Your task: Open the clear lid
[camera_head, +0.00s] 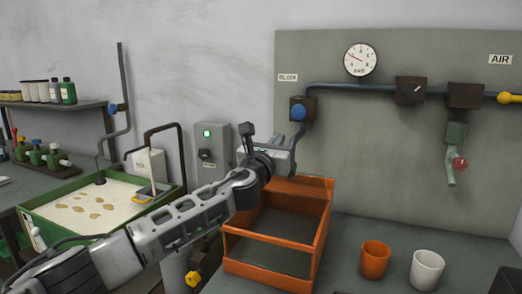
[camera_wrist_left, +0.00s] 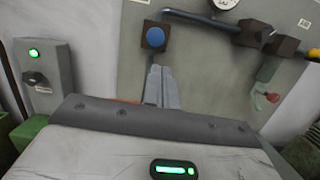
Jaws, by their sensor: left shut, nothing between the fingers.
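An orange open-framed box (camera_head: 232,262) stands on the grey bench, below the wall panel. A clear pane or lid on it cannot be made out for certain; its dark inside shows through the frame. My left gripper (camera_head: 294,150) is above the back of the box, in front of the panel, and touches nothing that I can see. In the left wrist view its two fingers (camera_wrist_left: 161,88) are together and empty, pointing toward the panel just below a blue knob (camera_wrist_left: 153,37). My right gripper is not in view.
An orange cup (camera_head: 375,261) and a white cup (camera_head: 426,270) stand right of the box. A green-rimmed tray (camera_head: 60,236) is at left, below a bottle shelf (camera_head: 60,104). A grey switch box (camera_head: 211,150) with a green light and pipes with valves line the wall.

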